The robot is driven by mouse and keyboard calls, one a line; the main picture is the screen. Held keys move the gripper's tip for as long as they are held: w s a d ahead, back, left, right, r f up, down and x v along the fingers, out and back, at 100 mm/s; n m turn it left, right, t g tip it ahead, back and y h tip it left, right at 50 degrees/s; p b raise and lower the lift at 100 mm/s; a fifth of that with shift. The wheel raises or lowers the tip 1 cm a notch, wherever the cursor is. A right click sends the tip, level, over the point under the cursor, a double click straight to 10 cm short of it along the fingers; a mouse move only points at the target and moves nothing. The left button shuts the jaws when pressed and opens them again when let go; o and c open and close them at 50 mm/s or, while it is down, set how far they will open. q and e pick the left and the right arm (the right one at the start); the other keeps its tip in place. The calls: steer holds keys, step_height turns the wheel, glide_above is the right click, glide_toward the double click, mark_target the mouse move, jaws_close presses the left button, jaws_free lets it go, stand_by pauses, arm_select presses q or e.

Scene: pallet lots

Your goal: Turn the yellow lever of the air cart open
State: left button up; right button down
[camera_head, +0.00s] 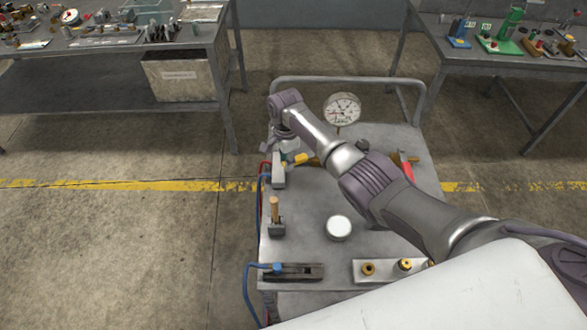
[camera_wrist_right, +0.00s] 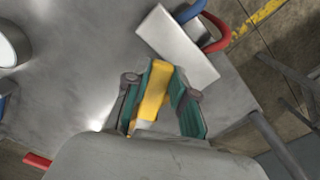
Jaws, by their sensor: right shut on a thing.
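The air cart (camera_head: 310,205) is a grey metal trolley in the middle of the head view. Its yellow lever (camera_head: 297,159) shows only in part near the cart's left side, under my right arm. In the right wrist view the yellow lever (camera_wrist_right: 153,92) stands between the teal pads of my right gripper (camera_wrist_right: 160,100). The gripper is shut on it. In the head view the right gripper (camera_head: 288,147) is small and partly hidden by its own wrist. The lever's base and pivot are hidden. My left gripper is in neither view.
A pressure gauge (camera_head: 342,109) stands at the cart's back, near its rail. A pale block (camera_head: 278,172) with blue and red hoses is beside the lever. A red handle (camera_head: 405,166) lies right of my arm. A white round cap (camera_head: 338,228) sits nearer. Two loaded tables stand behind.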

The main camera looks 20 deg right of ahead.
steer(key=w+m+b, duration=0.1)
steer(key=b, duration=0.1)
steer(key=w+m+b, duration=0.3)
steer(key=b, duration=0.2)
steer(key=shift+w+d+f+m, duration=0.1)
steer(key=shift+w+f+m, duration=0.15)
steer(key=shift+m, duration=0.05)
steer(key=shift+w+d+r+m+b, duration=0.2)
steer(key=shift+w+m+b, duration=0.3)
steer(key=shift+b, duration=0.35)
steer(key=shift+r, duration=0.15)
steer(key=c, duration=1)
jaws_free()
steer(key=shift+o, duration=0.2)
steer(key=shift+r, duration=0.1)
step_height(320, 180, up, 12)
steer(key=shift+f, duration=0.2)
